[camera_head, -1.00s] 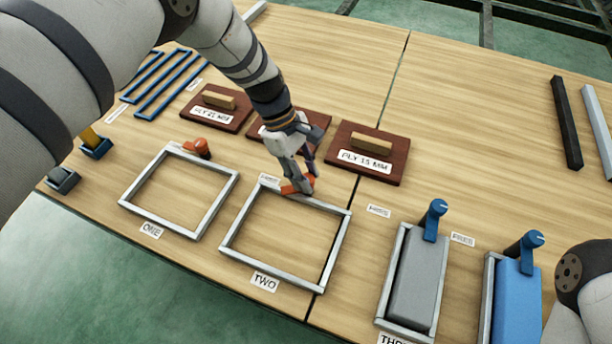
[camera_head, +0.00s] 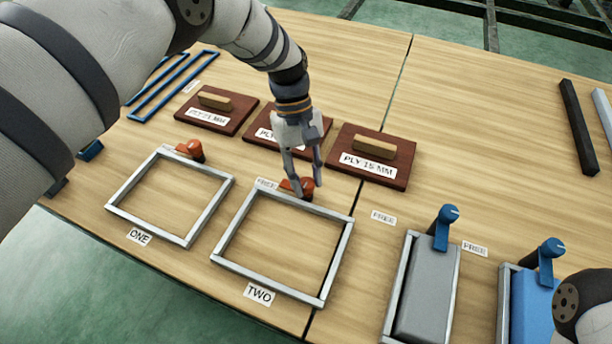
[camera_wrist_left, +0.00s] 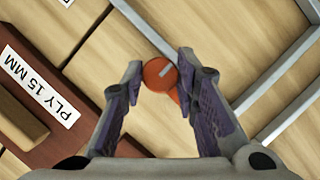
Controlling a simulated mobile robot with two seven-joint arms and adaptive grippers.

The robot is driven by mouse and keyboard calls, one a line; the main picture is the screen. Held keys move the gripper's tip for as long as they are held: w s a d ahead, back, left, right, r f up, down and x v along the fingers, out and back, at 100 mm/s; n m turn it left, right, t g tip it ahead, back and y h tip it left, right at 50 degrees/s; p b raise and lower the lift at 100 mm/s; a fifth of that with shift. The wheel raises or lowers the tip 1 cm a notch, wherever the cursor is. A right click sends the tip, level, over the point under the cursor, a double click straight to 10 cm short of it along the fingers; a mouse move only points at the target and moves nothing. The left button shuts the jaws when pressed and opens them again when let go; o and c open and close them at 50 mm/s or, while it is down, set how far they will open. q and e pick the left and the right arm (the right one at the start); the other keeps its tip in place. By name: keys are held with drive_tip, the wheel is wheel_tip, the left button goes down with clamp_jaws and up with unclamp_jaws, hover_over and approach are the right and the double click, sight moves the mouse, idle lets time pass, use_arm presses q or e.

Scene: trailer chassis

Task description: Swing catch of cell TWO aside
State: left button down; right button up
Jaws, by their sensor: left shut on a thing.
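The cell TWO frame (camera_head: 228,226) is an empty grey metal rectangle on the wooden table. Its orange catch (camera_head: 305,187) sits by the far edge, with its arm toward the FREE label (camera_head: 265,184). My left gripper (camera_head: 303,187) reaches down from above and is shut on the catch's round knob. In the left wrist view the orange knob (camera_wrist_left: 159,74) with a grey mark lies between the fingertips, its arm running to the lower right, partly hidden by a finger. My right gripper is not seen.
The cell ONE frame (camera_head: 121,192) and its orange catch (camera_head: 192,150) stand left. A brown PLY 15 MM board (camera_head: 398,175) lies close behind my gripper. Grey (camera_head: 428,290) and blue (camera_head: 530,308) blocks with blue catches stand right.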

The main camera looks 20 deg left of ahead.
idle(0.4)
use_arm(q)
drive_tip(key=c, duration=1.3)
unclamp_jaws()
drive_tip(key=v, duration=1.2)
